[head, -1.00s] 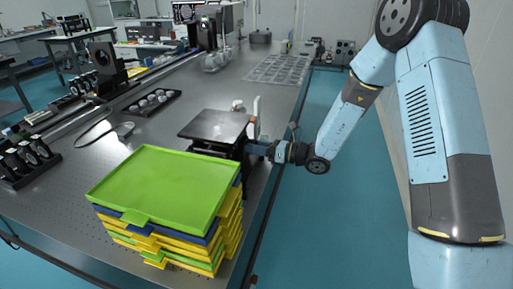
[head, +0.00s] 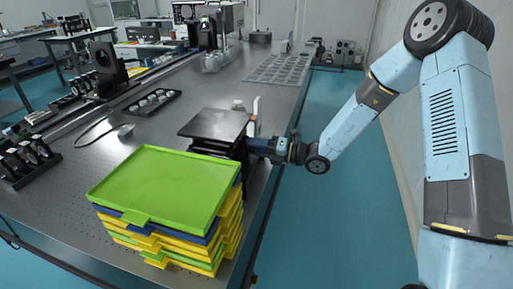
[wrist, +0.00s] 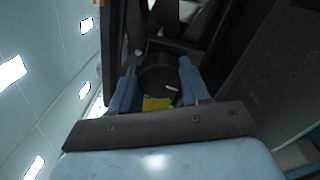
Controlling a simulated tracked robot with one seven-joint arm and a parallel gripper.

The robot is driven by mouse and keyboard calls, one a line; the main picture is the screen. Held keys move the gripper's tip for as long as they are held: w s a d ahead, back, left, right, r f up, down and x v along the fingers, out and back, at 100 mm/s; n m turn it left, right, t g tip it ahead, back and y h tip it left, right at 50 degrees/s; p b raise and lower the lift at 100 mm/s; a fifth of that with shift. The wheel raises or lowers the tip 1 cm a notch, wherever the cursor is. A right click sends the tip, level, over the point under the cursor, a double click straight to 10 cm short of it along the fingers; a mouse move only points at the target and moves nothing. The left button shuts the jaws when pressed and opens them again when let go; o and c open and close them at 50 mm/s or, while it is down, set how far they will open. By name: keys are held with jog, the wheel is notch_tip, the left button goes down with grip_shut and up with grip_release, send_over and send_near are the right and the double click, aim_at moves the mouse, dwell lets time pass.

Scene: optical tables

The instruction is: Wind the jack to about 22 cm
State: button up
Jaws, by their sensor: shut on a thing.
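The jack (head: 216,124) stands on the optical table near its right edge, with a dark flat top plate raised above the table. Its lower part is partly hidden by the tray stack. My gripper (head: 253,146) reaches the jack's right side from beyond the table edge. In the wrist view, my gripper's two blue fingers (wrist: 156,88) are shut on a dark round knob (wrist: 158,72) of the jack. A yellow patch (wrist: 157,103) shows below the knob between the fingers. Dark slanted bars of the jack show beyond the knob.
A stack of green, blue and yellow trays (head: 166,190) stands just in front of the jack. A white and orange upright object (head: 255,111) is close behind the jack's right corner. The optical table (head: 60,215) holds optics at left. The floor at right is clear.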

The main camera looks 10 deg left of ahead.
jog(key=shift+w+m, duration=0.1)
jog(key=shift+m, duration=0.5)
jog(key=o, duration=1)
jog(key=shift+o, duration=0.2)
jog(key=s+d, duration=0.1)
jog(key=d, duration=1.2)
jog(key=shift+d+f, duration=0.15)
jog(key=shift+d, duration=0.25)
jog(key=shift+s, duration=0.1)
